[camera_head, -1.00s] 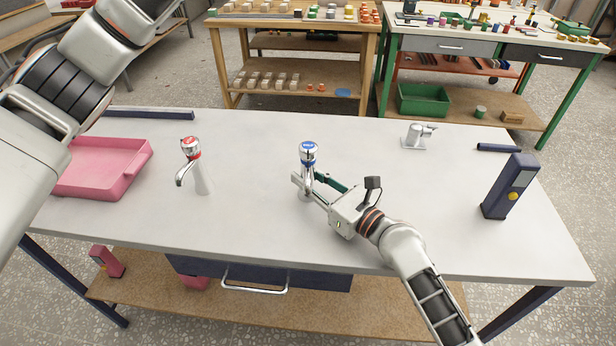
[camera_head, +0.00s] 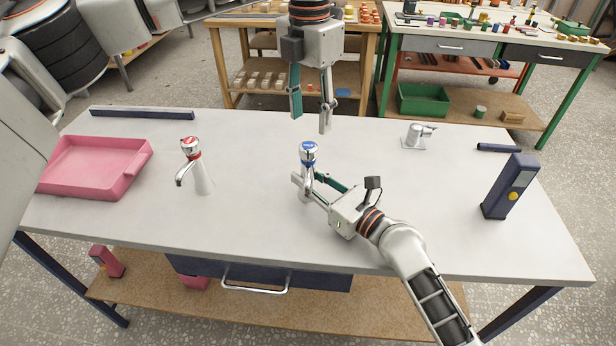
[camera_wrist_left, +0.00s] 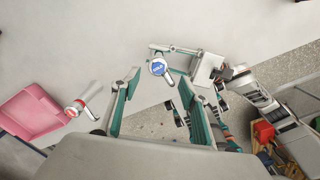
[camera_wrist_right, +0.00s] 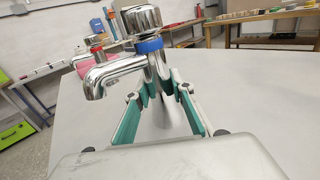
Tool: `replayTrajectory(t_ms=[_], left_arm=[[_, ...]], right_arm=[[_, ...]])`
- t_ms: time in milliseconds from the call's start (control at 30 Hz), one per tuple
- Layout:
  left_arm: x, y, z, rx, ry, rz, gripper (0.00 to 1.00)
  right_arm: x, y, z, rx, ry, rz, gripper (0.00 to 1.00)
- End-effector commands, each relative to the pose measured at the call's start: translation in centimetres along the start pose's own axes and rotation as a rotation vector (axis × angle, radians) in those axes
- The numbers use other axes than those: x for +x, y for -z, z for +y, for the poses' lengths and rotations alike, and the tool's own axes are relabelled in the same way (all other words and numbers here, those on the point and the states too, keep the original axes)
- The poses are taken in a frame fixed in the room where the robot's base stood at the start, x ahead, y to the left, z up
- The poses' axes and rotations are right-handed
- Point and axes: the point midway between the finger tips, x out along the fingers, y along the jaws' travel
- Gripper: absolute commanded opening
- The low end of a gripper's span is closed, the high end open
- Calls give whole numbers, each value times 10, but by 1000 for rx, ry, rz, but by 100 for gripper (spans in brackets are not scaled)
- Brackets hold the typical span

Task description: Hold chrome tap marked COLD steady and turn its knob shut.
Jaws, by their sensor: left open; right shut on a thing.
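The chrome tap with the blue-marked knob (camera_head: 308,153) stands upright near the middle of the table. It also shows in the left wrist view (camera_wrist_left: 158,68) and the right wrist view (camera_wrist_right: 150,62). My right gripper (camera_head: 308,188) is shut on the tap's body below the knob, coming in from the right front. My left gripper (camera_head: 311,115) is open and empty, pointing down, above and slightly behind the blue knob. In the left wrist view the knob appears beyond and between its fingers. The lettering on the knob is too small to read.
A second chrome tap with a red-marked knob (camera_head: 191,150) stands to the left. A pink tray (camera_head: 95,170) lies at the far left. A small chrome fitting (camera_head: 417,136) and a dark blue dispenser-like box (camera_head: 510,186) stand at the right. The tabletop between them is clear.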

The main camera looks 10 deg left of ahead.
Motion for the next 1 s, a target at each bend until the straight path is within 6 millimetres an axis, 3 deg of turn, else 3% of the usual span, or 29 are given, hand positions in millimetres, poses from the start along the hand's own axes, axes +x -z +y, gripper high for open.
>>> replayTrajectory(t_ms=[167,700,1000], left_arm=[[10,4,4,-19,-10,18,44],[75,4,4,-16,-8,16,44],[91,4,4,-15,-8,14,44]], right_arm=[[0,0,0,1,0,0,0],[0,0,0,1,0,0,0],[0,0,0,1,0,0,0]])
